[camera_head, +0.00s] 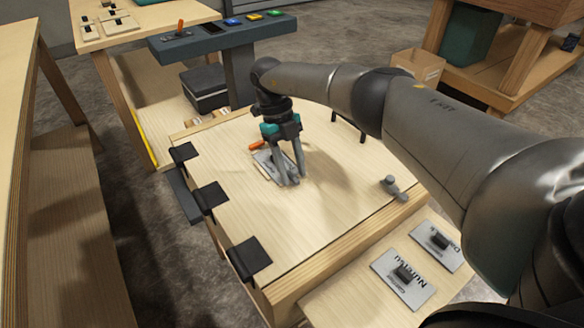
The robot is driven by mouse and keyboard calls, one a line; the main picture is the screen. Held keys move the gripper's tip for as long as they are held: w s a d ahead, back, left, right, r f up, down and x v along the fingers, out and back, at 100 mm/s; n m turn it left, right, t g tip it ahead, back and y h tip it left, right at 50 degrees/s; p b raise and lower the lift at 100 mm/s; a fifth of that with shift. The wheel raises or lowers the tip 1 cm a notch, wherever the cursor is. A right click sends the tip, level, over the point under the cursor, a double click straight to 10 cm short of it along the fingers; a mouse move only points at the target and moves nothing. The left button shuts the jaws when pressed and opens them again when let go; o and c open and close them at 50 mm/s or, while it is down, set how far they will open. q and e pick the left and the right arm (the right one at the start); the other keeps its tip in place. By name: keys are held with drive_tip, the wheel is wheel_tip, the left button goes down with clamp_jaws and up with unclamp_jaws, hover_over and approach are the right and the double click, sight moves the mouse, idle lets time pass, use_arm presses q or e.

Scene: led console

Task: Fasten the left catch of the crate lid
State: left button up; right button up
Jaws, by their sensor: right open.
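A pale wooden panel (225,150), which looks like the crate lid, lies flat in the middle of the head view. A grey metal plate with an orange-tipped lever (257,146) sits on it; I cannot tell for sure that this is the left catch. My right gripper (288,184) points down over this plate, fingers apart, just right of the orange tip. The fingers hide part of the plate, and I cannot tell whether they touch it. A grey knobbed fitting (394,189) is at the panel's right edge. My left gripper is out of view.
Black clip-like pieces (249,259) line the panel's left edge. Two labelled plates with black switches (404,276) are at the lower right. A dark console (225,38) with coloured buttons stands behind. A cardboard box (417,66) is at the back right.

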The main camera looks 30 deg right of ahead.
drive_tip(key=shift+w+r, duration=0.15)
drive_tip(key=shift+r, duration=0.15)
drive_tip(key=v, duration=0.5)
drive_tip(key=shift+p, duration=0.4)
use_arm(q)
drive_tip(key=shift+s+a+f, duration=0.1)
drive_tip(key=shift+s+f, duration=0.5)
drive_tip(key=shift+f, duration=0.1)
use_arm(e)
drive_tip(key=shift+v, duration=0.95)
